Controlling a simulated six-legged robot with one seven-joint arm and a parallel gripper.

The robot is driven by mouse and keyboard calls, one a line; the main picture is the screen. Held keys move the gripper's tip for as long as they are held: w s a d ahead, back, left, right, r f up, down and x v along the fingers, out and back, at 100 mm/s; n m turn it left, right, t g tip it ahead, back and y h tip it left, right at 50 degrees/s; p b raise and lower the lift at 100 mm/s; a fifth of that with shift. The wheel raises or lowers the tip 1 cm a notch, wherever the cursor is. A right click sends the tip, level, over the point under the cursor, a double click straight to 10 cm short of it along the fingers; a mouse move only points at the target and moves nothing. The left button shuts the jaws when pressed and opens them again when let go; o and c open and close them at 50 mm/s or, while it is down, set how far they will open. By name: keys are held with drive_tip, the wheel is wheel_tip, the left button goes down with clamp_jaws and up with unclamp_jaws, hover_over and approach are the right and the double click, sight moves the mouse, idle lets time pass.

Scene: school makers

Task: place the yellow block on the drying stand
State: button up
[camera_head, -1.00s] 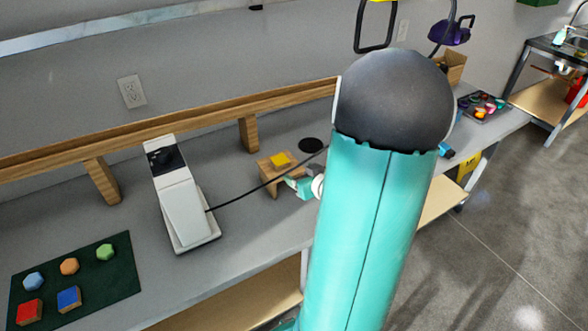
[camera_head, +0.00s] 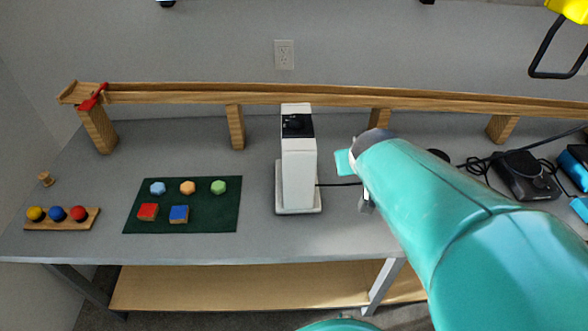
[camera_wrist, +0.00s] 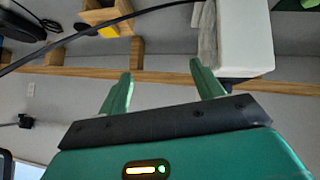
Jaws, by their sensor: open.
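The yellow block (camera_wrist: 108,31) shows in the wrist view, at a small wooden stand (camera_wrist: 92,15) near the top edge. This is likely the drying stand, and the block appears to rest on it. The picture is turned over, so exact contact is hard to judge. My gripper (camera_wrist: 161,70) is open, with nothing between its two green fingers. It is apart from the block and stand, nearer the white machine (camera_wrist: 245,40). In the head view my arm hides the stand and block, and only part of my gripper shows beside the white machine (camera_head: 299,170).
A green mat (camera_head: 205,218) with several coloured blocks lies left of the white machine. A wooden tray (camera_head: 62,224) with three balls is further left. A wooden rail (camera_head: 300,98) runs along the back. A black cable (camera_wrist: 60,42) crosses the wrist view. Dark devices (camera_head: 525,177) stand at right.

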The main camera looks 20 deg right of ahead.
drive_tip(key=s+a+r+n+g+y, duration=0.1)
drive_tip(key=s+a+y, duration=0.1)
drive_tip(key=s+a, duration=0.3)
drive_tip(key=s+a+r+n+g+y, duration=0.1)
drive_tip(key=s+a, duration=0.3)
drive_tip(key=a, duration=0.6)
drive_tip(key=shift+s+a+r+y, duration=0.35)
drive_tip(key=shift+r+y, duration=0.2)
drive_tip(key=shift+y, duration=0.15)
